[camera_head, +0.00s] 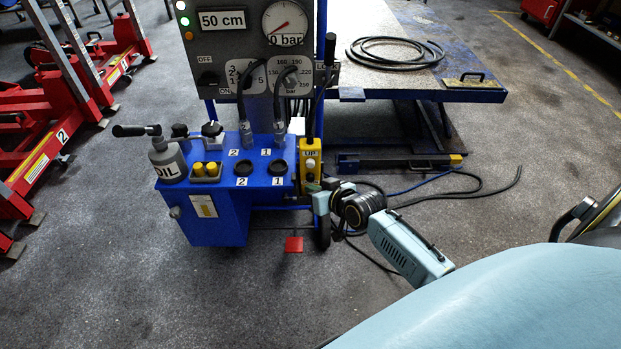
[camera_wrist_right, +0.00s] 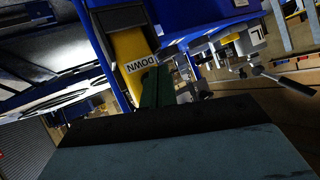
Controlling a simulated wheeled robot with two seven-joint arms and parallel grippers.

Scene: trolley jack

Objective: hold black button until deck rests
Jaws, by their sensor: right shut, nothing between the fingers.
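A yellow push-button box (camera_head: 311,158) hangs at the right edge of the blue hydraulic unit. It has an "UP" label with a pale button below. In the right wrist view the yellow box (camera_wrist_right: 130,50) shows a "DOWN" label; I cannot see the black button there. My right gripper (camera_head: 317,187) is shut and empty, its fingertips at the lower end of the box. In the wrist view its dark green fingers (camera_wrist_right: 157,86) reach up beside the "DOWN" label; I cannot tell whether they touch the button. The deck (camera_head: 400,78) stands raised on blue legs. My left gripper is not in view.
The panel display (camera_head: 222,20) reads "50 cm" and the gauge (camera_head: 285,22) reads 0 bar. A coiled black hose (camera_head: 397,52) lies on the deck. An oil can (camera_head: 167,160) stands on the blue unit (camera_head: 222,222). Red jacks (camera_head: 75,75) stand at left. Cables cross the floor.

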